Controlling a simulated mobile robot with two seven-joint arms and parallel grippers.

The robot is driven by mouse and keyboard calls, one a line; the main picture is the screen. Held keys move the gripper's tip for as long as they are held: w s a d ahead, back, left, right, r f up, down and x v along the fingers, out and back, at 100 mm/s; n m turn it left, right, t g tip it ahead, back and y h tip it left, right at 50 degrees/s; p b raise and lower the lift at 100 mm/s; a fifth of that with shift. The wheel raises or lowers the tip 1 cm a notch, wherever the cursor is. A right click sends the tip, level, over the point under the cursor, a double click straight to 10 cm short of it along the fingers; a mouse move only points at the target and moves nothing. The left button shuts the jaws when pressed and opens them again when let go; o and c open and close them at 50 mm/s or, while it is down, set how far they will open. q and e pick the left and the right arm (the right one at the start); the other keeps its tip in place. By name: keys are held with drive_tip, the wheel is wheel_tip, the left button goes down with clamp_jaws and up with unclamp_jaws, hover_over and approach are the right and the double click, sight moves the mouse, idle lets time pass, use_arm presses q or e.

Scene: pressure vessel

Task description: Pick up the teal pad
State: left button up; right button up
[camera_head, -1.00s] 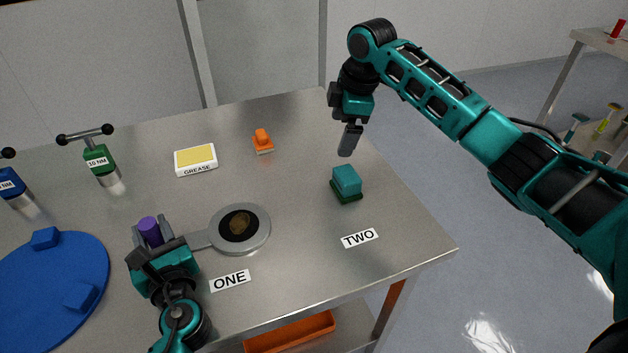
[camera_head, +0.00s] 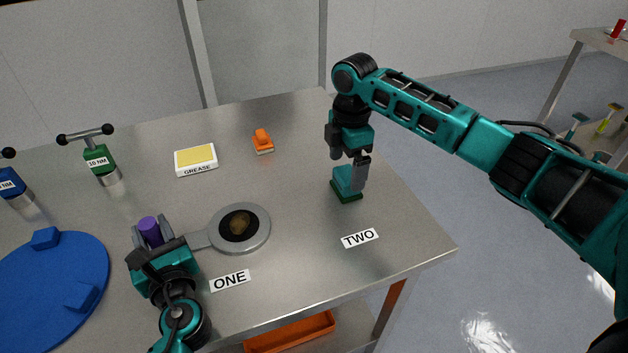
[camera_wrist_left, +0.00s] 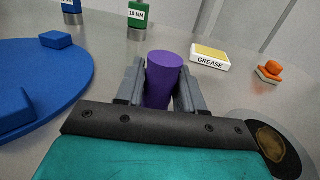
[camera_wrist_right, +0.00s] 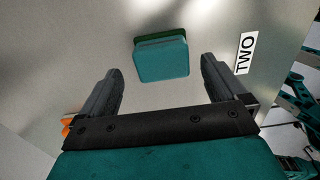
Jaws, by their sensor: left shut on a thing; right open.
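The teal pad (camera_head: 345,184) is a small teal block with a dark green underside, standing on the steel table behind the TWO label. It also shows in the right wrist view (camera_wrist_right: 162,59), ahead of the fingers and between their lines. My left gripper (camera_head: 152,238) is shut on a purple cylinder (camera_wrist_left: 164,78), apparently the handle of the round grey disc tool (camera_head: 262,240) with a dark, brown-smeared centre.
A grease box (camera_head: 196,160) and an orange-handled pad (camera_head: 263,142) stand behind. A blue round plate (camera_head: 45,290) lies at left, with green (camera_head: 100,160) and blue (camera_head: 12,185) torque tools behind. Labels ONE (camera_head: 230,281) and TWO (camera_head: 360,238) mark the front. The table's right edge is near the pad.

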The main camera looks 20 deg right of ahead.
sight(348, 174)
wheel_tip(348, 174, down, 4)
drive_tip(key=shift+s+d+r, duration=0.1)
drive_tip(key=shift+s+r, duration=0.05)
drive_tip(key=shift+r, duration=0.1)
drive_tip(key=c, duration=1.1)
